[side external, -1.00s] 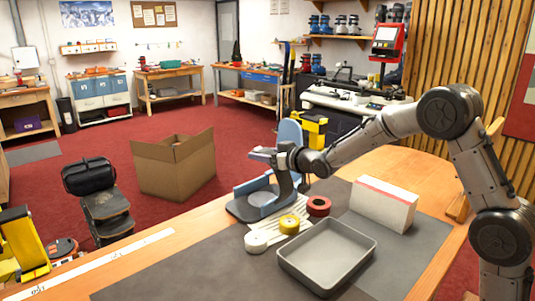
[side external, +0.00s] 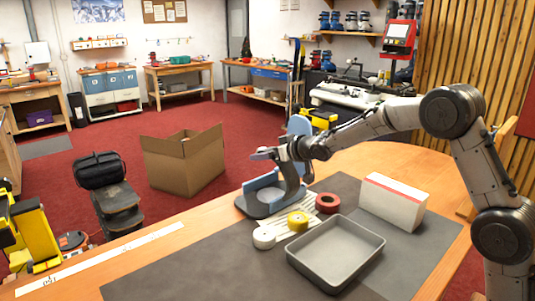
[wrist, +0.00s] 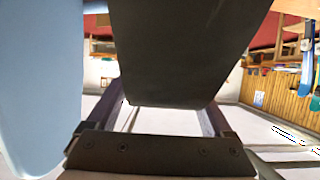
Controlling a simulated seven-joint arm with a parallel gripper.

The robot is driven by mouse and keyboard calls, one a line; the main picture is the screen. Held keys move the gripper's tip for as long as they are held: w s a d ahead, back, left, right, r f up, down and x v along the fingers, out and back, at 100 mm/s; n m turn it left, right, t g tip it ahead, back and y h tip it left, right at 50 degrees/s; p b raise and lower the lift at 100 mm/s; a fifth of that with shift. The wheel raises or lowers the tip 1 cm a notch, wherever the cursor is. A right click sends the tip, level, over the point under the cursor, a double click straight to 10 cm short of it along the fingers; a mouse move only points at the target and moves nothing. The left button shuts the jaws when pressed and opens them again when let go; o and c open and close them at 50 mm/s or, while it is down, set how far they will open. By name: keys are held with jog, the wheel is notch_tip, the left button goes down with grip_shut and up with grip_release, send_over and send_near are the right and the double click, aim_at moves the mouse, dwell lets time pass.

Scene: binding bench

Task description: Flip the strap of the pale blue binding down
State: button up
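The pale blue binding (side external: 265,186) stands on the bench, with a dark base and a tall pale blue back (side external: 299,125). Its dark strap (side external: 293,180) rises from the base and curves upright under my gripper (side external: 263,153). In the wrist view the strap (wrist: 190,45) is a broad dark panel in front of and partly between the fingers of my gripper (wrist: 165,98). The fingers are wide apart, one on each side of it. I cannot tell whether they touch it. The back fills the left edge of that view (wrist: 38,80).
On the bench are a grey tray (side external: 370,245), tape rolls in white (side external: 264,238), yellow (side external: 298,221) and red (side external: 328,202), and a white box (side external: 392,203). A long ruler (side external: 100,262) lies along the edge. A cardboard box (side external: 183,165) stands on the floor. The grey mat's front left is clear.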

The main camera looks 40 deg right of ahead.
jog(key=shift+r, duration=0.1)
jog(key=v, duration=1.3)
jog(key=shift+s, duration=0.4)
notch_tip(320, 180, down, 4)
jog(key=s+t, duration=0.3)
jog(key=t, duration=0.2)
jog(key=w, duration=1.4)
jog(key=shift+w+a+f, duration=0.1)
jog(key=shift+f, duration=0.25)
grip_shut()
